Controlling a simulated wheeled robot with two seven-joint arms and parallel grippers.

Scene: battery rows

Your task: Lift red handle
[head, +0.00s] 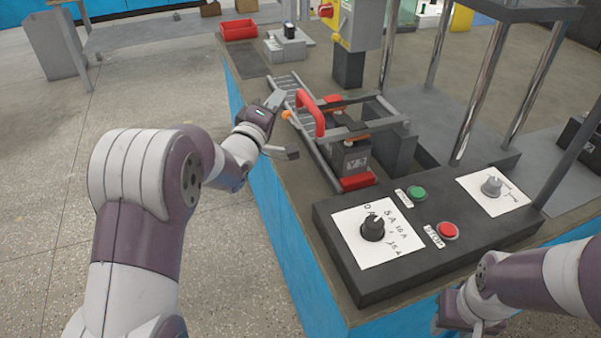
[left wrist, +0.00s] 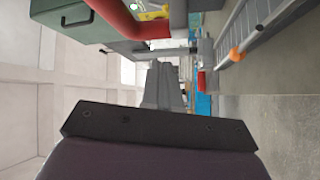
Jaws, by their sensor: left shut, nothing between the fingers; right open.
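The red handle (head: 310,115) is an upright bar on the grey frame of a battery fixture on the bench. In the left wrist view it shows as a red curved bar (left wrist: 125,22) at the upper left. My left gripper (head: 276,98) is shut and empty, just left of the handle and apart from it. Its closed grey fingers (left wrist: 164,84) show in the left wrist view, not around the handle. My right gripper (head: 478,326) is partly visible at the bottom edge, away from the handle, its fingers mostly hidden.
A black battery (head: 350,158) sits in the fixture. A control box (head: 340,275) with knobs and green and red buttons stands in front. Metal posts (head: 482,85) rise at the right. A red bin (head: 239,29) is at the back. Floor left of the bench is open.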

